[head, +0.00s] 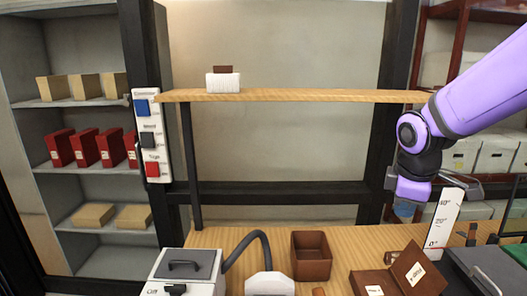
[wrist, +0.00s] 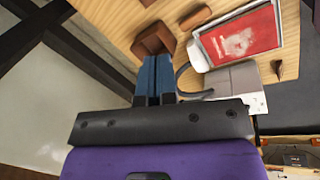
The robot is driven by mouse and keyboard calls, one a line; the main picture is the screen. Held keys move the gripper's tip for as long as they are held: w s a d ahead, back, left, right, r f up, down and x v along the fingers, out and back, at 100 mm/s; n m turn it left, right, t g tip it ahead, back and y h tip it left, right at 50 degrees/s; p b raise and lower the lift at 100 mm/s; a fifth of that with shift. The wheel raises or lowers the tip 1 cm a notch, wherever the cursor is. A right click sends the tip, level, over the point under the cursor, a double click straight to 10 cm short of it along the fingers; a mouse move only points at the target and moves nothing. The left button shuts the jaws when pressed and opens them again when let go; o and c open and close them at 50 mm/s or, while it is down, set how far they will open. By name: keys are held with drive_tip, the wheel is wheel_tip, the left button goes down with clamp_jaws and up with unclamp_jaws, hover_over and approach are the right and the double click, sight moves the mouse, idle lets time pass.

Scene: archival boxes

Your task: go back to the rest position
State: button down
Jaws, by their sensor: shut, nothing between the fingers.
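My gripper (wrist: 156,62) shows in the wrist view with its two blue fingers together and nothing between them. In the head view my purple arm comes in from the upper right, and the gripper (head: 404,210) hangs at its end, partly hidden by my arm. It is above the right part of the wooden table (head: 225,238), left of a white angle-marked plate (head: 443,222). It appears to touch nothing.
A wooden shelf (head: 320,95) carries a small white block (head: 223,82). On the table stand a brown open box (head: 311,258), a grey-lidded white unit (head: 188,270) with a dark hose, and an open brown case (head: 415,272). A black post (head: 398,50) rises near my arm.

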drive_tip(key=s+r+m+t, duration=0.1)
drive_tip(key=s+r+m, duration=0.4)
drive_tip(key=s, duration=0.3)
drive_tip(key=s+d+r+m+t+y, duration=0.1)
drive_tip(key=s+r+m, duration=0.4)
drive_tip(key=s+m, duration=0.2)
drive_tip(key=shift+s+d+t, duration=0.15)
drive_tip(key=shift+s+t, duration=0.25)
drive_tip(key=shift+s, duration=0.6)
drive_tip(key=shift+w, duration=0.1)
